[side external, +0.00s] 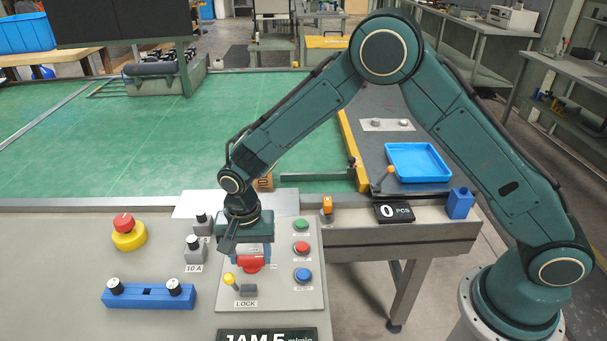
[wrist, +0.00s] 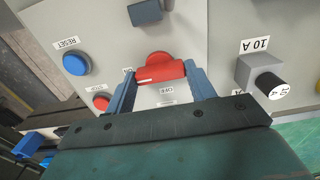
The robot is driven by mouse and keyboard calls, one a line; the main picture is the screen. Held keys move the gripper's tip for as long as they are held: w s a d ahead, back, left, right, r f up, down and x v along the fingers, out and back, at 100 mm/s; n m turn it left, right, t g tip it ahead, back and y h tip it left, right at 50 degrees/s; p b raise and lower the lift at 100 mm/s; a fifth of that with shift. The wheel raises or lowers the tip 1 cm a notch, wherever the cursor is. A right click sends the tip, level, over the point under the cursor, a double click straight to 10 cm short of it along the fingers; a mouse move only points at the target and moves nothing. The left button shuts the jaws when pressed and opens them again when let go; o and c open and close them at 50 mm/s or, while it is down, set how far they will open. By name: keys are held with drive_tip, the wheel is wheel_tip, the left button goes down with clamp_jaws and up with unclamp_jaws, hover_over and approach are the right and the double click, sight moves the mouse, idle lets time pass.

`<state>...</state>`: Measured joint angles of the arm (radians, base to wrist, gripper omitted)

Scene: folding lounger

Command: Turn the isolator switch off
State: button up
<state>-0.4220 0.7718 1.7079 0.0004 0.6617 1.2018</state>
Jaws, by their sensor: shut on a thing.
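The isolator switch has a red handle (side external: 250,264) on the light panel and also shows in the wrist view (wrist: 160,73). My gripper (side external: 240,252) points down over the panel. In the wrist view its two blue-grey fingers (wrist: 163,84) are at the two ends of the handle, shut on it. The handle lies nearly crosswise between the fingers, with a white line towards its left end. An upside-down OFF label (wrist: 167,91) is just below the handle in that view. Another label by the left finger is partly hidden.
Right of the switch are green (side external: 301,225), red (side external: 302,248) and blue (side external: 303,275) buttons. A yellow lever (side external: 229,279) marked LOCK stands in front. Left are the 10 A knob (side external: 193,243), a red emergency button (side external: 124,222) and a blue bar (side external: 149,296).

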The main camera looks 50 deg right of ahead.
drive_tip(key=shift+n, duration=0.4)
drive_tip(key=n, duration=0.8)
drive_tip(key=shift+n, duration=0.4)
drive_tip(key=n, duration=0.4)
drive_tip(key=shift+n, duration=2.2)
drive_tip(key=o, duration=1)
drive_tip(key=shift+r, duration=0.15)
